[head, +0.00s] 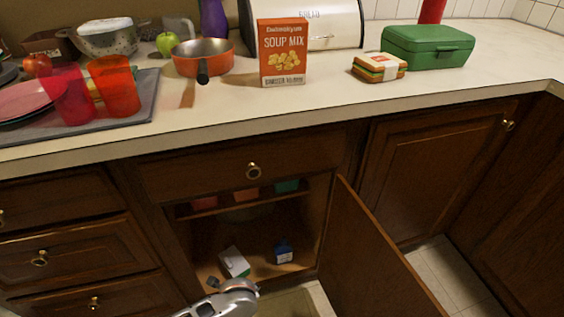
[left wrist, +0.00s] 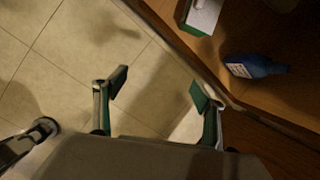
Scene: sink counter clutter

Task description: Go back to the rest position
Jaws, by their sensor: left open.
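My left gripper (left wrist: 158,90) shows in the left wrist view with its two fingers wide apart and nothing between them. It is over the tiled floor, beside the edge of the open cabinet's floor. In the head view a silver part of my arm (head: 232,290) shows at the bottom, in front of the cabinet opening; the fingers cannot be made out there. My right gripper is not in view.
The cabinet door (head: 375,255) stands open on the right. Inside are a white and green box (head: 235,262) and a blue bottle (head: 284,252). The counter above holds a soup mix box (head: 283,55), an orange pan (head: 203,58) and a green case (head: 428,47).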

